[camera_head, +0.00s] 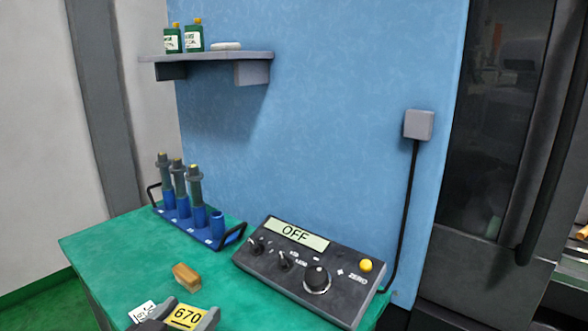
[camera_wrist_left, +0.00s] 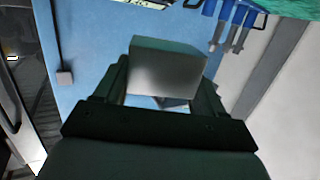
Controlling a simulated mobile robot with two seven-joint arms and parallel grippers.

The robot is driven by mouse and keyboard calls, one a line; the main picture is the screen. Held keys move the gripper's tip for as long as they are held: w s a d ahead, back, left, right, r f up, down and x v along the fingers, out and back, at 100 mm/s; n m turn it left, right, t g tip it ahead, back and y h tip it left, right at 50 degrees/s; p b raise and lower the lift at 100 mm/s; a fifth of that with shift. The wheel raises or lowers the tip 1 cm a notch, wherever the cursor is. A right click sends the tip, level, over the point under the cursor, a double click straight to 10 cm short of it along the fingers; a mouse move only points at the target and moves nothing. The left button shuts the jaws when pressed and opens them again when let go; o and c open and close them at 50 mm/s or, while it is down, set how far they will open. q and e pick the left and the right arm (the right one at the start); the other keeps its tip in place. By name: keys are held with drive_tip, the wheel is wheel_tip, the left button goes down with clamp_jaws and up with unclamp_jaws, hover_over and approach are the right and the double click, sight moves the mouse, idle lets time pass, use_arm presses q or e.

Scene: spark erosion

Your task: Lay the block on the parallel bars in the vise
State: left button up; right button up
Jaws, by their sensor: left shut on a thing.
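A grey metal block (camera_wrist_left: 165,70) sits between the fingers of my left gripper (camera_wrist_left: 162,88) in the left wrist view. The gripper is shut on it, and the block's near face is plain and slightly shiny. In the head view only the front of my left gripper (camera_head: 178,319) shows, at the bottom edge over the green table. A yellow label reading 670 (camera_head: 187,317) shows there between its grey parts; I cannot tell what it is fixed to. The vise and the parallel bars are not in view. My right gripper is not in view.
The green table (camera_head: 110,250) carries a wooden brush (camera_head: 187,277), a blue rack with tool holders (camera_head: 190,210) and a dark control box reading OFF (camera_head: 310,270). A white tag (camera_head: 142,311) lies near the gripper. A shelf (camera_head: 205,57) with bottles hangs on the blue wall.

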use_arm(q)
drive_tip(key=s+a+f+n+y, duration=0.2)
drive_tip(key=s+a+f+y, duration=0.1)
drive_tip(key=s+a+f, duration=0.1)
drive_tip(key=shift+a+f+n+t+y, duration=0.3)
drive_tip(key=shift+a+f, duration=0.05)
drive_tip(key=shift+f, duration=0.05)
drive_tip(key=w+d+r+m+g+h, duration=0.1)
drive_tip(key=w+d+r+m+h, duration=0.4)
drive_tip(key=d+r, duration=0.3)
wheel_tip(320, 180, up, 2)
drive_tip(key=shift+w+h, duration=0.65)
drive_tip(key=shift+h, duration=0.15)
drive_tip(key=shift+w+d+r+g+h, duration=0.15)
drive_tip(key=shift+d+r+g+h, duration=0.25)
drive_tip(key=shift+r+g, duration=0.1)
wheel_tip(320, 180, down, 16)
drive_tip(key=shift+f+b, duration=0.15)
drive_tip(key=shift+b, duration=1.1)
wheel_tip(320, 180, down, 3)
drive_tip(key=shift+f, duration=0.2)
